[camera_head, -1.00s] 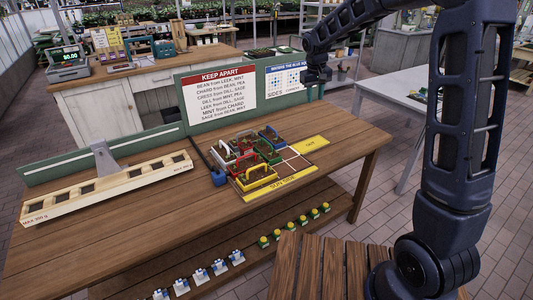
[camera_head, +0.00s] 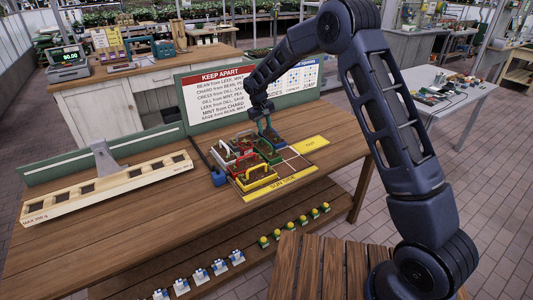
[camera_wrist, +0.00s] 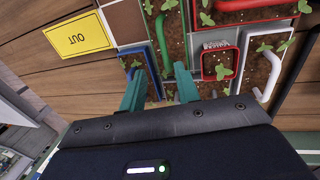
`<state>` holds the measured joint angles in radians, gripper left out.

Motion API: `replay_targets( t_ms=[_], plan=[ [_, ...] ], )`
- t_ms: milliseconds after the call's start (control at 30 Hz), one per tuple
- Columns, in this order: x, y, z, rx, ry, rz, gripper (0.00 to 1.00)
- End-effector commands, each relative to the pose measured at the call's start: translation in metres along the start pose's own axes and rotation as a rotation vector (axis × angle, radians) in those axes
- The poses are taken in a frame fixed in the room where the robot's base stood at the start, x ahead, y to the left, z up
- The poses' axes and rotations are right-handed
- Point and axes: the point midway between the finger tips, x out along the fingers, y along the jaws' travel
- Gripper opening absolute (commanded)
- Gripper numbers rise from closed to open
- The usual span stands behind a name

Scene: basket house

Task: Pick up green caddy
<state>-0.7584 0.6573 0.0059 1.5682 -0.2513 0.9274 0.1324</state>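The green caddy (camera_head: 267,152) is a small planter box with a handle, among several coloured caddies on the wooden bench. My gripper (camera_head: 270,136) hangs low at the back of this group, over or beside the blue caddy (camera_head: 277,140). In the wrist view, my gripper (camera_wrist: 160,88) shows two teal fingers spread apart with nothing held between them. The blue caddy's wall (camera_wrist: 150,58) lies just ahead of the fingers. The green caddy's soil and seedlings (camera_wrist: 173,38) lie close by, partly behind the right finger. I cannot tell whether the fingers touch any caddy.
Red (camera_wrist: 216,72), white (camera_head: 227,153) and yellow (camera_head: 258,179) caddies crowd around the green one. The yellow OUT panel (camera_head: 310,144) is bare at the right. A sign board (camera_head: 217,92) stands behind. A long wooden trough (camera_head: 110,187) lies at the left.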

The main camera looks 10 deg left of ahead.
Motion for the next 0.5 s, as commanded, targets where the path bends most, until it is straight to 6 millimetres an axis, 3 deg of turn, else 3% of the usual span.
replay_targets(
  t_ms=[233, 500],
  plan=[
    [0.036, 0.0, 0.001, 0.0, -0.002, 0.0, 0.32],
    [0.052, -0.003, 0.0, 0.0, -0.002, 0.0, 0.32]
  ],
)
